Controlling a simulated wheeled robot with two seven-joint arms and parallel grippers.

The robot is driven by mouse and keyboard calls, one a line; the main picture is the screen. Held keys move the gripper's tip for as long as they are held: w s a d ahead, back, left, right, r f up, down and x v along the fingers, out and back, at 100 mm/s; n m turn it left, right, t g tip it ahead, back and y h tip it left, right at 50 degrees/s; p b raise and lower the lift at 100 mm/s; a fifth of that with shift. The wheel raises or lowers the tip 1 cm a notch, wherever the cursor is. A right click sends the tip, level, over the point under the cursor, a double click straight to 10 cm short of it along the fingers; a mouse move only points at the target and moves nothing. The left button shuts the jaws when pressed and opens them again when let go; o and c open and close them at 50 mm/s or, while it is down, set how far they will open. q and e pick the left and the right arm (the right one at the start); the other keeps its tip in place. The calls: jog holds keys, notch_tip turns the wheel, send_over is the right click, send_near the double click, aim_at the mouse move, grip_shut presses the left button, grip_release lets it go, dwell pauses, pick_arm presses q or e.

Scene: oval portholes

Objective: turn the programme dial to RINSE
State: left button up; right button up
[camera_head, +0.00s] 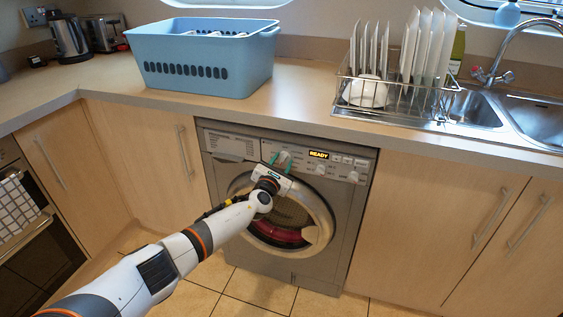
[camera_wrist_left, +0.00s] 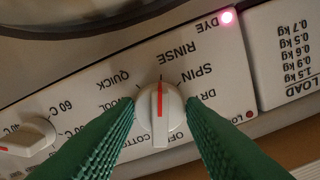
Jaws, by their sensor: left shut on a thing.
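The programme dial (camera_wrist_left: 160,114) is a white knob with a red pointer line, on the washing machine's panel (camera_head: 240,143). It also shows small between my fingers in the head view (camera_head: 284,157). In the left wrist view the lettering is upside down. The red line points to the picture's top, near the end of the RINSE label (camera_wrist_left: 179,56), with QUICK (camera_wrist_left: 107,80) to its left and SPIN to its right. My left gripper (camera_wrist_left: 160,118) has its green ridged fingers on both sides of the dial, shut on it. My right gripper is out of view.
The display (camera_head: 319,155) reads READY. Another white knob (camera_wrist_left: 27,138) is left of the dial in the wrist view. A pink lamp (camera_wrist_left: 226,17) glows beside DYE. A blue basket (camera_head: 205,55) and a dish rack (camera_head: 395,95) stand on the worktop above.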

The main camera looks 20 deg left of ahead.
pick_arm(q)
jog(key=shift+f, duration=0.15)
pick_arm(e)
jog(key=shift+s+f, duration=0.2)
pick_arm(q)
jog(key=o, duration=1)
jog(key=shift+a, duration=0.1)
